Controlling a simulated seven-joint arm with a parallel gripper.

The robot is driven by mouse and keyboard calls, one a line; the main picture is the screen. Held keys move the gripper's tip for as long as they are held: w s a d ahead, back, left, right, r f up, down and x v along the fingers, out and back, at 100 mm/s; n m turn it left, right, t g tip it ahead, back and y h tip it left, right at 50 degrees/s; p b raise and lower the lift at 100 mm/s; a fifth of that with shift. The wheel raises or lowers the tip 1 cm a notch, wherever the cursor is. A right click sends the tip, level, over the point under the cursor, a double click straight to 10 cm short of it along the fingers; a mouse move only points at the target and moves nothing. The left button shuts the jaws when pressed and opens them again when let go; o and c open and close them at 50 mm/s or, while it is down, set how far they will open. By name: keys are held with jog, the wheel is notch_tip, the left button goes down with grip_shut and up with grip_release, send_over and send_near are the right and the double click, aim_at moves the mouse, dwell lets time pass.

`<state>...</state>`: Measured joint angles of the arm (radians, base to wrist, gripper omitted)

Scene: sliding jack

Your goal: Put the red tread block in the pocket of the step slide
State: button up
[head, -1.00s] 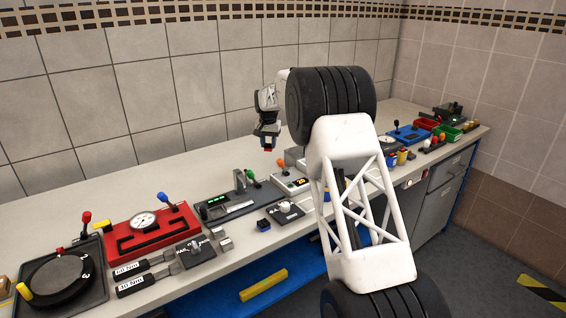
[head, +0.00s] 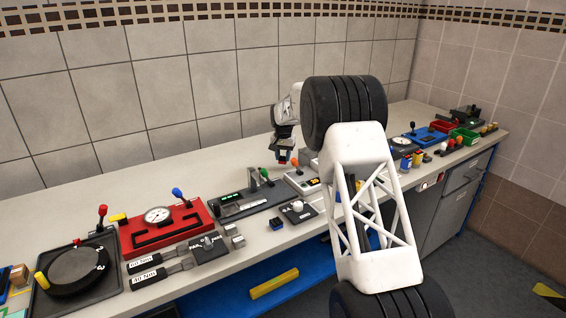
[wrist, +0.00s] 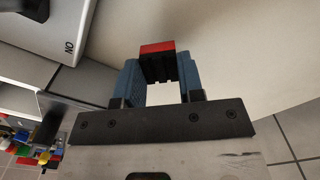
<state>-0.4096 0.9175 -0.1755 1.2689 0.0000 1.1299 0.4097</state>
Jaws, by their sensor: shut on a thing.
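My gripper (head: 282,156) is above the back part of the bench, in the middle of the head view. In the wrist view its two blue fingers (wrist: 158,82) are shut on the red tread block (wrist: 157,47), which has a red top and a dark ribbed lower part. In the head view only a small bit of red (head: 281,162) shows at the fingertips. The step slide cannot be made out for certain. A dark grey unit (head: 230,209) with a green display and a slot lies on the bench left of and below the gripper in the picture.
A green-knobbed lever (head: 264,173) and an orange-knobbed lever unit (head: 303,183) stand close to the gripper. A red gauge unit (head: 160,227) lies farther left. A pale unit marked "NO" (wrist: 45,25) shows in the wrist view. The bench back (head: 170,175) is clear.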

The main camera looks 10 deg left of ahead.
aim_at(283, 158)
jog(key=shift+f, duration=1.35)
jog(key=o, duration=1)
jog(key=shift+f, duration=0.1)
notch_tip(283, 158, up, 12)
